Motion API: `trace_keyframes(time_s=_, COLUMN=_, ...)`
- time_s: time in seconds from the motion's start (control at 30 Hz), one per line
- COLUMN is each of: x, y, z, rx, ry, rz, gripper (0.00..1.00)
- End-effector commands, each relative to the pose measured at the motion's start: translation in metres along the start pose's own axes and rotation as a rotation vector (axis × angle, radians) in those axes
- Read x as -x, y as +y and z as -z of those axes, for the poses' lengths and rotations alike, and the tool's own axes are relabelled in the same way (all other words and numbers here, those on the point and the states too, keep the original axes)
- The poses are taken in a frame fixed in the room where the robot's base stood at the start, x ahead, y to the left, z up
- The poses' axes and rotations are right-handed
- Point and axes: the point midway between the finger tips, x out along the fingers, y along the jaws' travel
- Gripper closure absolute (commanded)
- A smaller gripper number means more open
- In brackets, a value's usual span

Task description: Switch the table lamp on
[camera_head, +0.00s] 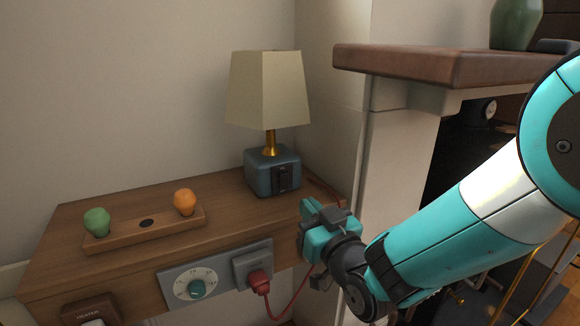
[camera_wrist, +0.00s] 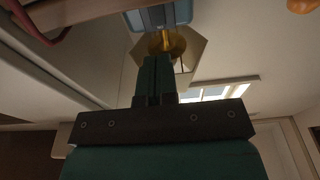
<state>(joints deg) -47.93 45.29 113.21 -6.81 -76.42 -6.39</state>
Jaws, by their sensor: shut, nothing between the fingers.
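The table lamp (camera_head: 268,95) stands at the back right of the wooden shelf, with a cream shade, a brass stem (camera_head: 270,143) and a blue-grey base. The shade looks unlit. A dark switch panel (camera_head: 283,178) is on the front of the base. My gripper (camera_head: 308,212) is in front of the lamp base, to its lower right, apart from it. In the wrist view, my gripper's fingers (camera_wrist: 153,78) are together and empty, pointing toward the lamp base (camera_wrist: 178,14) at the top. The shade is partly hidden behind the fingers there.
A wooden holder (camera_head: 148,232) with a green bulb (camera_head: 97,222) and an orange bulb (camera_head: 185,202) lies on the shelf's left. A dial (camera_head: 197,289) and a red plug (camera_head: 259,281) with a cord are on the front edge. A mantel (camera_head: 440,66) stands at right.

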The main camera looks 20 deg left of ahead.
Motion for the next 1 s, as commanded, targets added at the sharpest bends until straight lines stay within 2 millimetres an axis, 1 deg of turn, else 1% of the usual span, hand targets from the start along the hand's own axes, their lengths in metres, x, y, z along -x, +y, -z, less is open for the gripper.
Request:
trace_keyframes(time_s=0.03, x=-0.014, y=-0.001, z=0.007, rx=0.001, ry=0.002, rz=0.001, gripper=1.0)
trace_keyframes(time_s=0.2, x=-0.048, y=0.0, z=0.0, rx=0.001, ry=0.003, rz=0.0, gripper=1.0)
trace_keyframes(time_s=0.3, x=-0.064, y=0.0, z=-0.001, rx=-0.001, ry=0.003, rz=0.0, gripper=1.0)
trace_keyframes(time_s=0.4, x=-0.076, y=0.0, z=-0.001, rx=0.0, ry=0.001, rz=0.0, gripper=1.0)
trace_keyframes(time_s=0.6, x=-0.086, y=0.0, z=-0.001, rx=0.0, ry=0.0, rz=0.0, gripper=1.0)
trace_keyframes(time_s=0.9, x=-0.087, y=0.001, z=0.0, rx=0.0, ry=0.0, rz=-0.001, gripper=1.0)
trace_keyframes(time_s=0.97, x=-0.086, y=0.004, z=0.001, rx=0.001, ry=-0.004, rz=-0.005, gripper=1.0)
trace_keyframes(time_s=1.0, x=-0.086, y=0.008, z=0.002, rx=0.001, ry=-0.011, rz=-0.011, gripper=1.0)
